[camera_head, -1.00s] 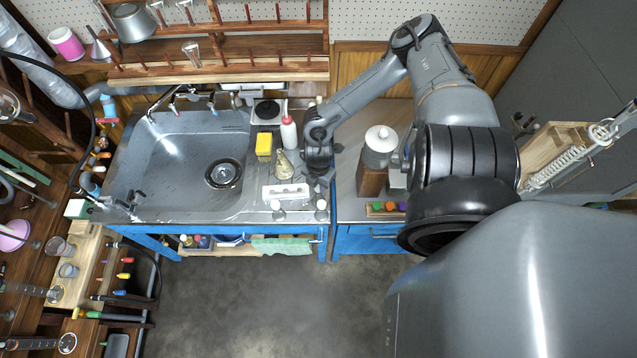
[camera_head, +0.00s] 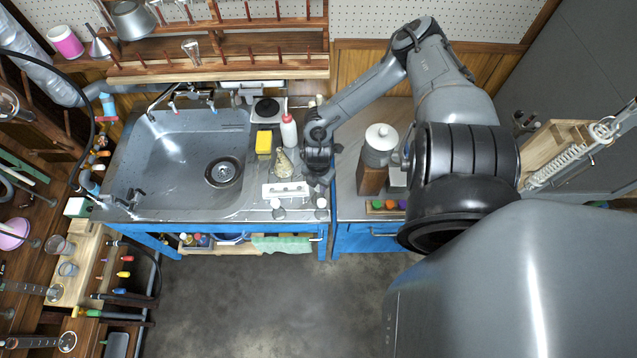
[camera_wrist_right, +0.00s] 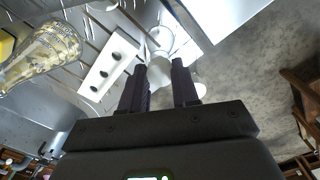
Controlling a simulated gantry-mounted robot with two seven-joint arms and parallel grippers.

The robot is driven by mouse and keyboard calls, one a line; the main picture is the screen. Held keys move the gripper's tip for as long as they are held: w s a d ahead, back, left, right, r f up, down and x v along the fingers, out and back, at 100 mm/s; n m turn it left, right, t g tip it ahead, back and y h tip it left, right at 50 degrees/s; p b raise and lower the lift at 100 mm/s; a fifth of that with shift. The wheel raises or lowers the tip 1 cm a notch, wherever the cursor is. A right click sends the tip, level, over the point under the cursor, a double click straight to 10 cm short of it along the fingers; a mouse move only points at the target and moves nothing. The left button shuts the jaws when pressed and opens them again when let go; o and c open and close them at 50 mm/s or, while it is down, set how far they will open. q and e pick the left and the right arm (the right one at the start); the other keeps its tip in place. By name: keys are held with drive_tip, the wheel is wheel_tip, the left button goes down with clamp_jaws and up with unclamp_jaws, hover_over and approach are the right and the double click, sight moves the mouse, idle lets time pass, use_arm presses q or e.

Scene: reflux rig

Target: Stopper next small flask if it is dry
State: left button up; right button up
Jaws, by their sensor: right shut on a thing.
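My right gripper (camera_wrist_right: 160,84) is shut on a small pale thing (camera_wrist_right: 160,72), seemingly a stopper, partly hidden by the fingers. It is over the counter right of the sink; in the head view the right gripper (camera_head: 320,178) points down and its fingertips are hard to make out. A small clear glass flask (camera_wrist_right: 160,40) shows just beyond the fingers. Small flasks also stand at the counter's front edge in the head view, one at the left (camera_head: 278,212) and one at the right (camera_head: 321,213). I cannot tell whether they are dry. My left gripper is not in view.
A white block with dark holes (camera_head: 286,190) lies beside the gripper; the same holed block (camera_wrist_right: 108,68) shows in the wrist view. A speckled conical flask (camera_head: 284,165), yellow sponge (camera_head: 263,143) and white bottle (camera_head: 289,131) stand behind. The sink (camera_head: 180,150) is at the left.

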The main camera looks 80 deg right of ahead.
drive_tip(key=shift+f, duration=0.5)
idle(0.4)
drive_tip(key=o, duration=1.1)
